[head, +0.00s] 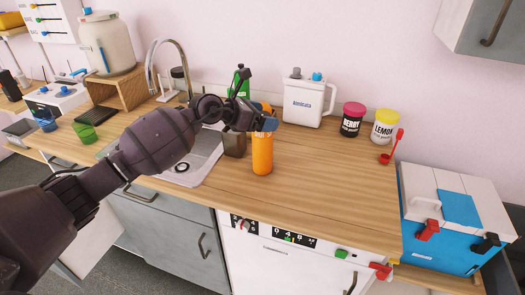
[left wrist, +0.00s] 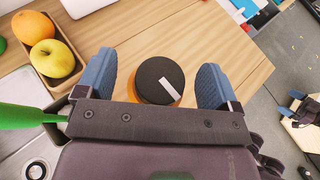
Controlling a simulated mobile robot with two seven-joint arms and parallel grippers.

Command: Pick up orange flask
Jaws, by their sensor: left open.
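The orange flask (head: 262,154) stands upright on the wooden counter, right of the sink, in the head view. In the left wrist view its dark round lid (left wrist: 160,80) with a pale stripe lies between the two blue fingertips. My left gripper (left wrist: 156,84) is open, with a finger on either side of the flask and a visible gap on each side. In the head view my left gripper (head: 262,122) is at the flask's top and hides part of its lid.
A wooden box with an orange and an apple (left wrist: 48,59) is close by. A white jug (head: 303,103), a berry jar (head: 352,119) and a lemon jar (head: 384,126) stand behind to the right. The counter right of the flask is clear. The sink (head: 200,155) is left.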

